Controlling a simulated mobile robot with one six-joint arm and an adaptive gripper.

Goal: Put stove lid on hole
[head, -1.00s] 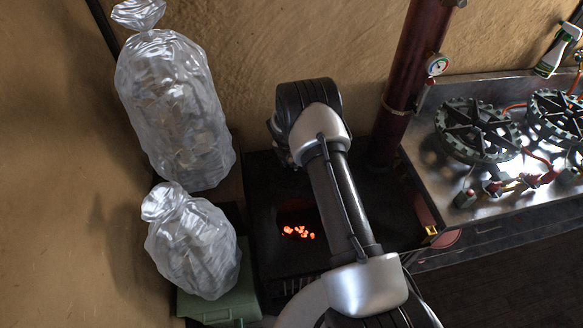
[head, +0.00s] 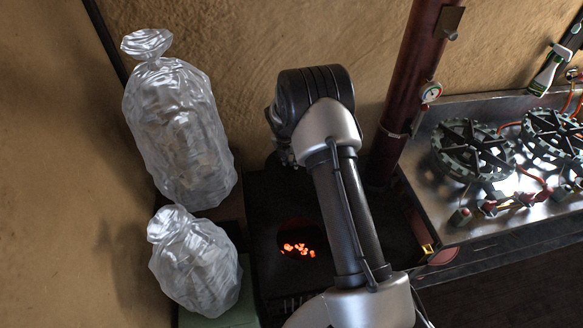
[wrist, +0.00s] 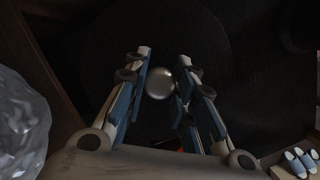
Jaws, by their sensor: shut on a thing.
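My gripper (wrist: 160,84) is shut on the round metal knob (wrist: 160,83) of the stove lid (wrist: 125,40) in the wrist view. The lid shows as a faint dark disc beneath the fingers. Whether it rests on the stove or hangs above it, I cannot tell. In the head view the black stove (head: 268,225) stands against the wall, and its open hole (head: 298,249) shows glowing orange coals. My arm crosses over the stove to the right of the hole. The lid and fingers are not clearly visible in the head view.
Two filled clear plastic bags, a large one (head: 180,135) and a smaller one (head: 195,262), stand left of the stove. A dark red pipe (head: 408,95) with a gauge (head: 430,92) rises behind. A metal counter with burners (head: 472,148) is at the right.

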